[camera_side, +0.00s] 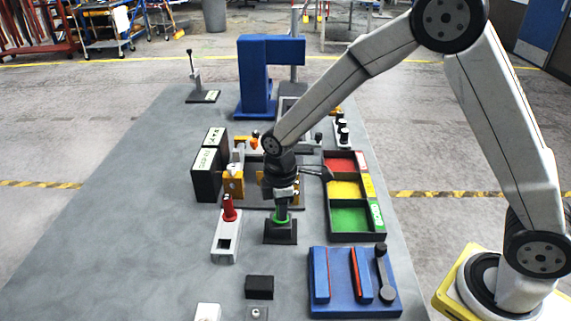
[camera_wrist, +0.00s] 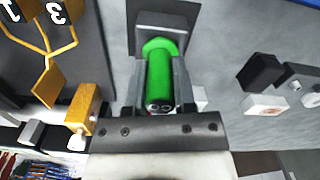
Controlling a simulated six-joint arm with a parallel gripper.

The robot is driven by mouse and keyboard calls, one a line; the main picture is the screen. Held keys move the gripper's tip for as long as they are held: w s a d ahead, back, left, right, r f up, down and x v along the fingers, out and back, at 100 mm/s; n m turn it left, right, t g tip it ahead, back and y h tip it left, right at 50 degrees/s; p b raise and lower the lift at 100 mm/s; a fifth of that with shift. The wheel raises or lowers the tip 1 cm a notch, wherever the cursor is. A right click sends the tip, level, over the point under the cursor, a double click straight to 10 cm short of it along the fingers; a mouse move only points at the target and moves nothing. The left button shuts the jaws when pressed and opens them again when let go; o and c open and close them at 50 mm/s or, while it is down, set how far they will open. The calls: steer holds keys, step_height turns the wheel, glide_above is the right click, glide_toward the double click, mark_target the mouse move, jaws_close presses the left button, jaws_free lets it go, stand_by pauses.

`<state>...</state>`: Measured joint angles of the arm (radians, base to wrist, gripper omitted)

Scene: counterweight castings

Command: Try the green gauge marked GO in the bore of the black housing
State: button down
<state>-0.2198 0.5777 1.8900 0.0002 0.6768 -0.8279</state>
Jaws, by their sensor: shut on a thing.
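My gripper (camera_side: 283,202) points down over the black housing (camera_side: 280,237) and is shut on the green gauge (camera_side: 282,217). In the wrist view, the gauge (camera_wrist: 160,78) lies between the two fingers (camera_wrist: 160,90), its wider green collar beyond the fingertips, in front of the housing (camera_wrist: 168,22). The collar shows just above the housing's top in the side view. The gauge's lower end and the bore are hidden, so I cannot tell how deep it sits. The GO marking is not readable.
A red-handled gauge (camera_side: 229,207) stands in a pale holder (camera_side: 219,252) with an empty square opening, left of the housing. A black tray with red, yellow and green compartments (camera_side: 328,208) stands right. A blue tool block (camera_side: 337,282) is at front right. A fixture with yellow clamps (camera_side: 233,183) is behind.

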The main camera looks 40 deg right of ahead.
steer(key=shift+r, duration=1.7)
steer(key=shift+r, duration=2.4)
